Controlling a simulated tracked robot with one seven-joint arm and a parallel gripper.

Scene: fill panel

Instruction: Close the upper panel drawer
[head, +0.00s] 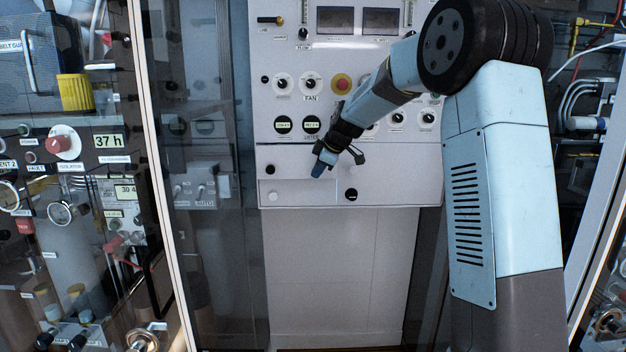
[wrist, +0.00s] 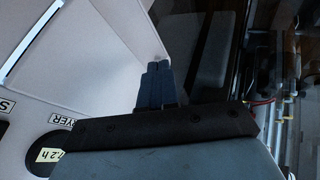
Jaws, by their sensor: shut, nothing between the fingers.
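The upper panel drawer appears to be the wide pale front (head: 405,165) low on the white panel, below the dials. A black knob (head: 269,169) is at its left. I cannot tell from the head view how far it stands out. My gripper (head: 320,168) is in front of this front, pointing down and to the left, shut and empty. It hides part of the front, and contact cannot be told. In the wrist view the shut fingers (wrist: 158,76) lie over the edge of a pale surface (wrist: 105,60), with dark space to the right.
Below is another pale strip (head: 400,195) with a dark knob (head: 351,195). Dials, a red button (head: 342,84) and two dark displays fill the panel above. A glass door edge (head: 160,150) stands left, beside a crowded instrument rack. The white lower wall (head: 335,270) is bare.

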